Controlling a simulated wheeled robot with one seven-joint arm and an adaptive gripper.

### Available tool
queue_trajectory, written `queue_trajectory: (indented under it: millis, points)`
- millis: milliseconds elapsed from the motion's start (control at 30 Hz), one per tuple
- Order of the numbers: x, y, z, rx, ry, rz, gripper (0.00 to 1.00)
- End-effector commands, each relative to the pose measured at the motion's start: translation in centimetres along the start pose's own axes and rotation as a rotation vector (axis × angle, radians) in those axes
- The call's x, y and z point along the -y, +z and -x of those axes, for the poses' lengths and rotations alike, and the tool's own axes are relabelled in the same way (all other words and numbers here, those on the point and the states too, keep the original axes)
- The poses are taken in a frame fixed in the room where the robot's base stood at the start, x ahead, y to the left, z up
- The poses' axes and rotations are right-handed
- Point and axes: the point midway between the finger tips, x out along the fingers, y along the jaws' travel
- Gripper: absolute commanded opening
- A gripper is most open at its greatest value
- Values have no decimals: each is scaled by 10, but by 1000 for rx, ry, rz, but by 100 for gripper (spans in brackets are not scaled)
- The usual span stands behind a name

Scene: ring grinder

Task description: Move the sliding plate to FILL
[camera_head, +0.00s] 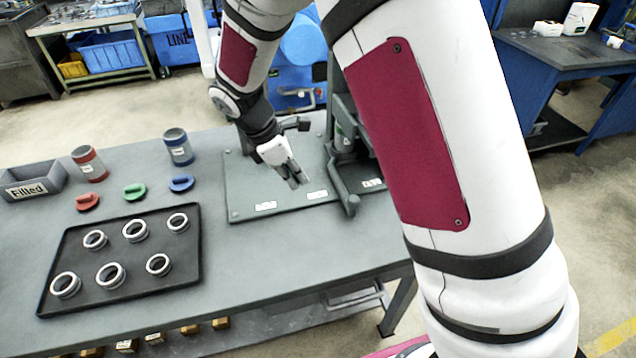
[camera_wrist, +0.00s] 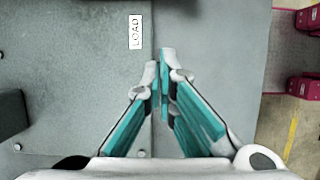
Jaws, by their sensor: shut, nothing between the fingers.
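A flat grey plate (camera_head: 245,182) with small white labels along its front edge lies on the table under the grinder (camera_head: 345,150). I cannot tell which part is the sliding plate; my arm hides part of the machine. My gripper (camera_head: 297,182) points down over the plate near its front labels. In the wrist view my gripper (camera_wrist: 161,62) has its fingertips together with nothing between them, near the plate's edge. A LOAD label (camera_wrist: 135,32) shows just beyond and left of the tips. The FILL label cannot be read in either view.
A black tray (camera_head: 190,268) with several metal rings lies at the table's front left. Red and blue cups (camera_head: 89,164), coloured round pieces and a bin marked Filled (camera_head: 35,182) stand behind it. A dark block (camera_wrist: 12,113) shows at left in the wrist view.

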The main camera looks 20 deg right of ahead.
Motion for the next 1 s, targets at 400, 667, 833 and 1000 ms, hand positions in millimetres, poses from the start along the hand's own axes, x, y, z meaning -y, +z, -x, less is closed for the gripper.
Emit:
queue_trajectory:
  millis: [400, 667, 833, 1000]
  points:
    - [2, 1, -76, 2, -7, -7, 0]
    - [2, 24, -102, -1, -3, -11, 0]
    - [1, 35, -107, -2, -3, -9, 0]
    - [1, 38, -108, -2, -2, -9, 0]
